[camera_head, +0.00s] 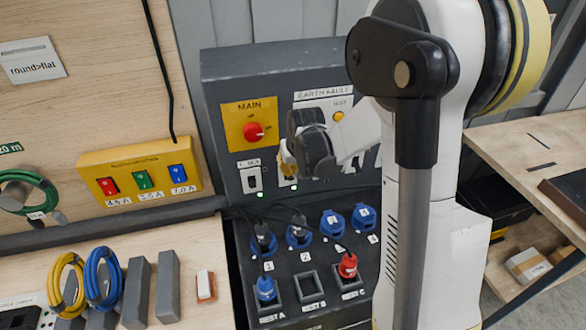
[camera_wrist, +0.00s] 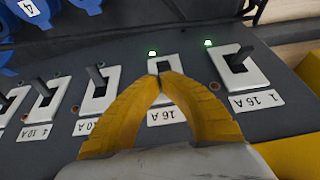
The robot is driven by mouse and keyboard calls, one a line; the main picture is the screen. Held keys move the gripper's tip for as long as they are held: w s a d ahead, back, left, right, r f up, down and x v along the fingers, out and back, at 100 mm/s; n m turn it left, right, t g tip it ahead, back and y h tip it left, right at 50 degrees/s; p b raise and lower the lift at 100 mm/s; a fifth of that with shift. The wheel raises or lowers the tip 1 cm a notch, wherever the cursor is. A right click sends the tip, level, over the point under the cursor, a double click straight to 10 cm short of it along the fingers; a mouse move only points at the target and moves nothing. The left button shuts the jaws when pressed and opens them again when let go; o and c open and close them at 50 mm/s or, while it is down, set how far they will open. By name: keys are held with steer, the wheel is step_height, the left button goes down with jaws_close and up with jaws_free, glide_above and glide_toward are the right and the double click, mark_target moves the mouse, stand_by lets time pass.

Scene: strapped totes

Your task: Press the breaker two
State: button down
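Breaker two (camera_wrist: 166,63) is a white-framed switch labelled 16 A, second from the right in the wrist view, with a lit green lamp (camera_wrist: 152,53) beside it. My gripper (camera_wrist: 163,78) has its yellow fingertips together, right at this switch. The fingers cover the lower part of its frame and its lever, so I cannot tell whether they touch it. In the head view my gripper (camera_head: 285,165) is at the panel's breaker row and hides most of breaker two. Breaker one (camera_wrist: 238,68), labelled 1 16 A, is to the right in the wrist view, also with a green lamp.
Further breakers (camera_wrist: 98,90) with raised dark levers line up to the left in the wrist view. The head view shows the red MAIN knob (camera_head: 254,132), a yellow earth fault button (camera_head: 338,116), and blue sockets with plugs (camera_head: 264,240) below. A yellow switch box (camera_head: 142,168) is left.

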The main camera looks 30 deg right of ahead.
steer(key=shift+s+a+f+t+h+b, duration=0.15)
steer(key=shift+s+f+t+b, duration=0.1)
steer(key=shift+t+b, duration=0.65)
steer(key=shift+s+d+f+t+h+b, duration=0.2)
steer(key=shift+t+b, duration=0.3)
steer(key=shift+b, duration=0.8)
steer(key=shift+s+a+f+b, duration=0.15)
steer(key=shift+a+f+b, duration=0.05)
steer(key=shift+b, duration=0.15)
steer(key=t+b, duration=0.2)
steer(key=shift+s+f+b, duration=0.2)
steer(key=shift+f+b, duration=0.05)
steer(key=shift+b, duration=0.1)
steer(key=shift+f+t+b, duration=0.1)
steer(key=shift+t+b, duration=0.25)
steer(key=shift+t, duration=0.05)
steer(key=shift+s+f+b, duration=0.15)
steer(key=shift+b, duration=0.3)
steer(key=shift+r+p, duration=0.7)
steer(key=shift+r, duration=0.2)
